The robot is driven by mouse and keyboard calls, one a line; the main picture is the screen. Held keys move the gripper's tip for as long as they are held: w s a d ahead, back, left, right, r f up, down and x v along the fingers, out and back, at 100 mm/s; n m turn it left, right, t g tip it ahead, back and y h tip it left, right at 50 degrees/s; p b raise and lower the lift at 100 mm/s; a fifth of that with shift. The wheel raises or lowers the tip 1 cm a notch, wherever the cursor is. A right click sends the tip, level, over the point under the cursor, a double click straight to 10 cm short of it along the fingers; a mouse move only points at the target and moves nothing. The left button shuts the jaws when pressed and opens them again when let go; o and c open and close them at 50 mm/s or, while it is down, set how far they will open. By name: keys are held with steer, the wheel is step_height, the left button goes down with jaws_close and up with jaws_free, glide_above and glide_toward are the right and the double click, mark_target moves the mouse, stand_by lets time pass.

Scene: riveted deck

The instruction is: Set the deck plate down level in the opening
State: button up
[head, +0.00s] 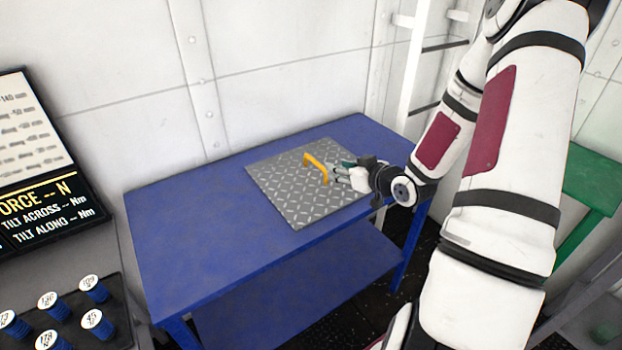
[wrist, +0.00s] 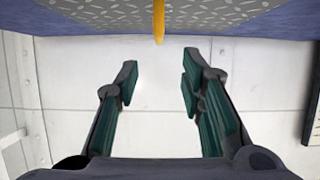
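The deck plate (head: 300,205) is a grey square of tread metal with a yellow handle (head: 316,164) standing up from its middle. It lies flat on the blue table (head: 190,240). My gripper (head: 336,173) is low over the plate's right part, its fingers pointing at the handle. In the wrist view the fingers (wrist: 160,88) are spread with nothing between them. The handle (wrist: 159,20) shows there edge-on beyond the fingertips, and the plate (wrist: 215,10) lies along the top. No opening for the plate can be made out in either view.
At the left stand a dark readout panel (head: 45,215) and a black rack (head: 75,325) with several blue, white-topped knobs. A white ladder-like frame (head: 412,70) is behind the table at right. A green surface (head: 592,180) is at far right. The table's left part is bare.

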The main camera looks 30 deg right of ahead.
glide_toward(315, 160)
steer(key=x, duration=0.5)
steer(key=shift+s+f+b, duration=0.1)
steer(key=shift+f+b, duration=0.15)
steer(key=shift+b, duration=0.15)
steer(key=shift+x, duration=2.6)
steer(key=shift+s, duration=0.1)
jaws_close()
steer(key=shift+r, duration=0.1)
